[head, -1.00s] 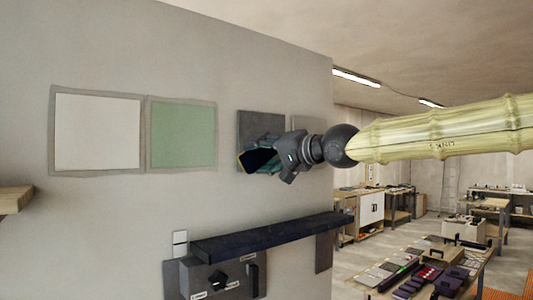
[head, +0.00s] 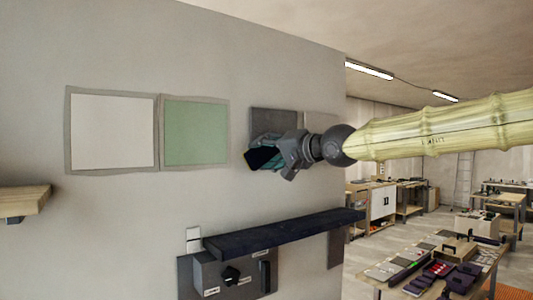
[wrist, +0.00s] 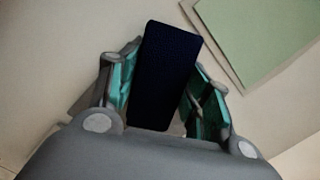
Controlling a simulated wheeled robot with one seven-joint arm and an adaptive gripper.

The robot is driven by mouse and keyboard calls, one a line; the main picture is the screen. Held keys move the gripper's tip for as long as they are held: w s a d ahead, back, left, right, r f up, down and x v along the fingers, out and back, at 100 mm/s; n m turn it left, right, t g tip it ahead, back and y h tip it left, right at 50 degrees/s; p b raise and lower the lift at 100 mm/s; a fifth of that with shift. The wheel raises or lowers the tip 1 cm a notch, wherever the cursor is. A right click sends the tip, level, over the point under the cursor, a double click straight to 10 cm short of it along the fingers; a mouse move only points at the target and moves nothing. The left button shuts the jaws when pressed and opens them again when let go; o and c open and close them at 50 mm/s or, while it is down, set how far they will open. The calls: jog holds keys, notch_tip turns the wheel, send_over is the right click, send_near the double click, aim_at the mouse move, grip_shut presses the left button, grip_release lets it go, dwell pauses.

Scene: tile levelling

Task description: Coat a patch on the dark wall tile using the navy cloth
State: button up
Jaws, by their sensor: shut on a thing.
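The navy cloth (wrist: 165,75) is a dark folded pad between the two teal-lined fingers of my gripper (wrist: 165,95) in the wrist view. My gripper (head: 268,155) is shut on the cloth, which shows as a dark patch (head: 262,159) in the head view. The dark wall tile (head: 274,120) is grey and sits on the wall near its right edge. My gripper is in front of its lower left part and hides much of it. I cannot tell whether the cloth touches the tile.
A white tile (head: 112,130) and a green tile (head: 196,133) are on the wall to the left. A dark shelf (head: 285,232) juts out below my gripper, above a grey control box (head: 225,275). A wooden ledge (head: 22,198) is at far left. Workbenches stand behind at right.

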aim_at(277, 150)
jog(key=shift+x, duration=0.95)
dwell(0.5)
jog(key=shift+w+d+r, duration=0.15)
jog(key=shift+d, duration=0.05)
jog(key=shift+w+d+p, duration=0.3)
jog(key=shift+d+p, duration=0.1)
jog(key=shift+p, duration=0.15)
jog(key=shift+w+d+p, duration=0.35)
jog(key=shift+d+p, duration=0.05)
jog(key=shift+d, duration=0.1)
jog(key=shift+w+d+p, duration=0.3)
jog(key=shift+d+p, duration=0.1)
jog(key=shift+d, duration=0.15)
jog(key=shift+w+d+r+p, duration=0.1)
jog(key=shift+w+d+p, duration=0.4)
jog(key=shift+p, duration=0.3)
jog(key=shift+w+d+p, duration=0.85)
jog(key=shift+d+p, duration=0.1)
jog(key=shift+d, duration=0.2)
jog(key=shift+w+d+p, duration=0.8)
jog(key=shift+d+p, duration=0.1)
jog(key=shift+d, duration=0.25)
jog(key=shift+w+d, duration=0.1)
